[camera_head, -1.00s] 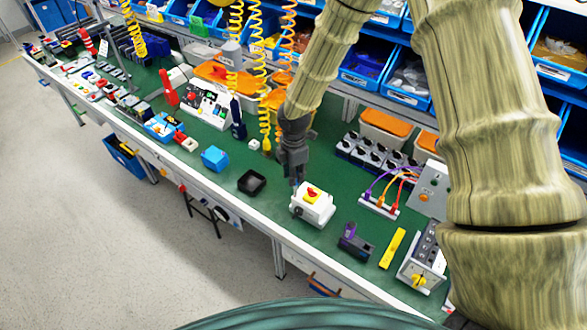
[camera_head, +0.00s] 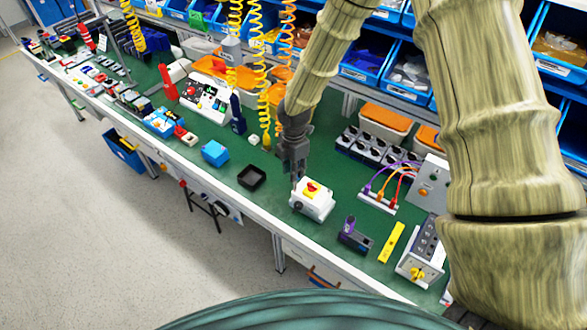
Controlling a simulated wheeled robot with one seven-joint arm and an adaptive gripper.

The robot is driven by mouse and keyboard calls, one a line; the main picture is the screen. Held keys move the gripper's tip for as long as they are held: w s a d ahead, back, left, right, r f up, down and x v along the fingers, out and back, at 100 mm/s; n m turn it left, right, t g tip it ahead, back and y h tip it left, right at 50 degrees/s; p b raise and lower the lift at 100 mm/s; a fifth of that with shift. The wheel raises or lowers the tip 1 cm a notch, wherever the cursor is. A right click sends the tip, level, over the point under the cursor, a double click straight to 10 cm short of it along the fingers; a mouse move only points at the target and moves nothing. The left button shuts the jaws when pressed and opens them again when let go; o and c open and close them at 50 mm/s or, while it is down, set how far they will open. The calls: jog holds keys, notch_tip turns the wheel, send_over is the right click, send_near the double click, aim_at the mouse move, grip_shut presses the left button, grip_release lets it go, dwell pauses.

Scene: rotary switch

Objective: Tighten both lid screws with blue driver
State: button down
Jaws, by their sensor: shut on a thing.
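The white switch box (camera_head: 311,207) stands near the table's front edge, with a red rotary knob on a yellow plate (camera_head: 312,189) on its lid. My dark grey gripper (camera_head: 294,173) points down at the box's back left corner. It is shut on a slim driver (camera_head: 296,184), of which only a thin lower part shows; its colour is hard to make out. The driver's tip is at or just above the lid's back left corner; contact cannot be told. The lid screws are too small to see.
The green table (camera_head: 290,235) holds a black open tray (camera_head: 251,177) and a blue box (camera_head: 215,153) to the left. A purple-and-black part (camera_head: 355,236) and a yellow bar (camera_head: 391,243) lie to the right. Coiled cords (camera_head: 259,70) hang behind my gripper.

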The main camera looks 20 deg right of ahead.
jog(key=shift+f, duration=0.35)
jog(key=m+b, duration=0.1)
jog(key=m, duration=0.5)
jog(key=shift+w, duration=0.2)
jog(key=shift+m, duration=1)
jog(key=m, duration=0.3)
jog(key=shift+m, duration=0.4)
jog(key=m, duration=0.4)
jog(key=shift+w+d, duration=0.15)
